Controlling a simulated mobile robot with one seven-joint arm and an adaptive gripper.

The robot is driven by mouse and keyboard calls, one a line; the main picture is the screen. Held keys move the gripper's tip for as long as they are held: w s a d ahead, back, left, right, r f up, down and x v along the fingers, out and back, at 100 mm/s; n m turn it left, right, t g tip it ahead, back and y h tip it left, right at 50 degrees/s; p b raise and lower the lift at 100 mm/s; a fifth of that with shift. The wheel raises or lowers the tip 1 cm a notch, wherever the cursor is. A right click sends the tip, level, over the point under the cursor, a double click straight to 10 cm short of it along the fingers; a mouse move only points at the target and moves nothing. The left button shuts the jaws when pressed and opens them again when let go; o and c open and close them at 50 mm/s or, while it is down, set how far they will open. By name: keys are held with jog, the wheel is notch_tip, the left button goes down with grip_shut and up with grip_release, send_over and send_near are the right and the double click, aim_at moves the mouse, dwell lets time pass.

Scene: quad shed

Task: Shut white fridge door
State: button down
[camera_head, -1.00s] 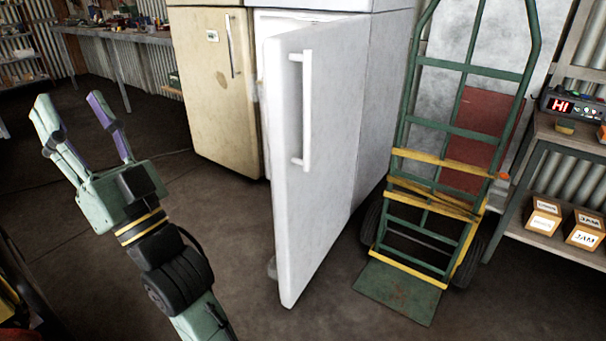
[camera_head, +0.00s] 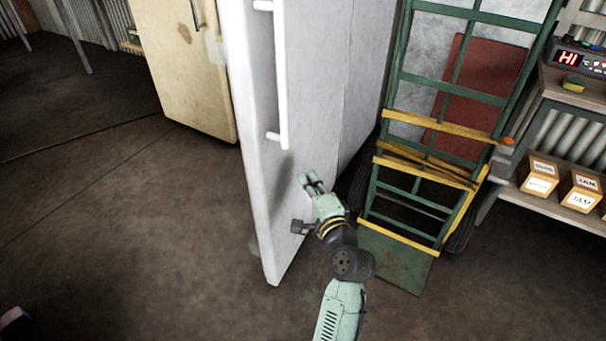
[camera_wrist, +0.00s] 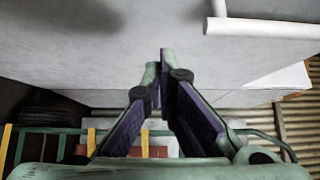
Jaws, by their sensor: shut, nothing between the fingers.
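The white fridge door (camera_head: 262,150) stands ajar in the head view, swung out toward me, with its white bar handle (camera_head: 283,75) on the face turned to the right. My gripper (camera_head: 304,178) is shut and empty. It is in front of the lower part of that face, below the handle and beside it; I cannot tell whether the fingertips touch. In the wrist view my fingers (camera_wrist: 163,62) come together over the pale door surface (camera_wrist: 130,45), with the handle end (camera_wrist: 260,27) at upper right.
A cream fridge (camera_head: 190,75) stands to the left. A shelf with boxes (camera_head: 540,175) is at the right. The floor at left (camera_head: 110,220) is clear.

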jog(key=p, duration=0.2)
send_near(279, 147)
jog(key=w+d, duration=0.2)
jog(key=w, duration=0.1)
jog(key=shift+w+a+r+p, duration=0.1)
jog(key=shift+w+a, duration=0.2)
jog(key=shift+a, duration=0.25)
jog(key=shift+w+a+f+p, duration=0.15)
jog(key=shift+w+a, duration=0.1)
jog(key=shift+a, duration=0.25)
jog(key=shift+w+a+r+p, duration=0.15)
jog(key=shift+w+a, duration=0.15)
jog(key=shift+a, duration=0.25)
jog(key=shift+a, duration=0.1)
